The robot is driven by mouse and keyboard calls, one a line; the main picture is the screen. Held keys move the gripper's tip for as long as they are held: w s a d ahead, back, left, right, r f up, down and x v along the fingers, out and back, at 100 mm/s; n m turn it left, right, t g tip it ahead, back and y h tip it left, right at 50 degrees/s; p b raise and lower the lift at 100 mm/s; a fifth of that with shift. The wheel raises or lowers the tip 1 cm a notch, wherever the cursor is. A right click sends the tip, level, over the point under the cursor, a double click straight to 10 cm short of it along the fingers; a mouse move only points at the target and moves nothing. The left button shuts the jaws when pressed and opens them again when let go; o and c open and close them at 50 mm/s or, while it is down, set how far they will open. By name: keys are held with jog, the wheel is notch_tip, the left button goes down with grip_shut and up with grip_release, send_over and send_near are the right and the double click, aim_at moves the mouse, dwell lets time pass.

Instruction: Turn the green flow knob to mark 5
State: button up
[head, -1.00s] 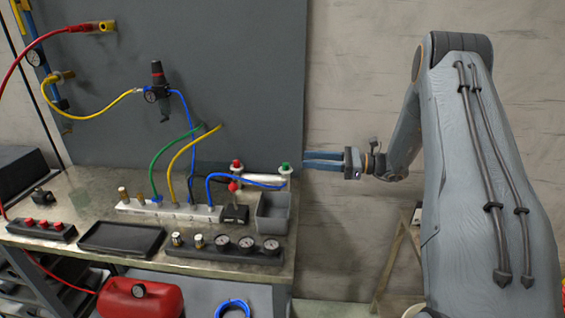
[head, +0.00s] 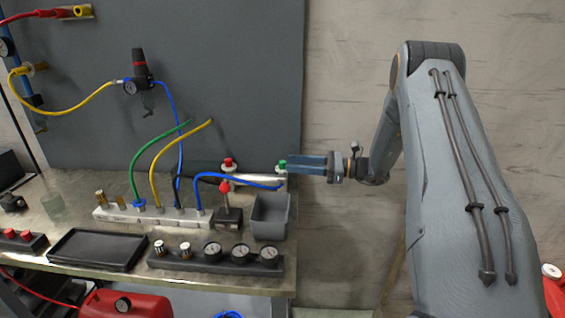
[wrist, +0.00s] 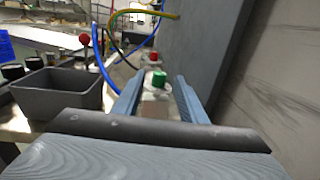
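The green flow knob (head: 282,164) sits on a pale fitting at the right end of the bench, by the grey panel. In the wrist view the green knob (wrist: 158,79) stands ahead, between the lines of my two fingers. My gripper (head: 290,163) is open, with its blue fingers pointing left at the knob. In the wrist view my gripper (wrist: 155,88) shows a clear gap between the fingers. The fingertips are close to the knob; I cannot tell whether they touch it. The mark numbers are too small to read.
A red knob (head: 228,163) stands left of the green one. A blue hose (head: 235,182) runs just below both. A grey bin (head: 270,216) and a red-balled lever (head: 225,188) stand in front. The grey panel (head: 215,80) rises behind.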

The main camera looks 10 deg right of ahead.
aim_at(282, 161)
jog(key=shift+p+x, duration=0.7)
jog(key=shift+x, duration=1.75)
grip_shut()
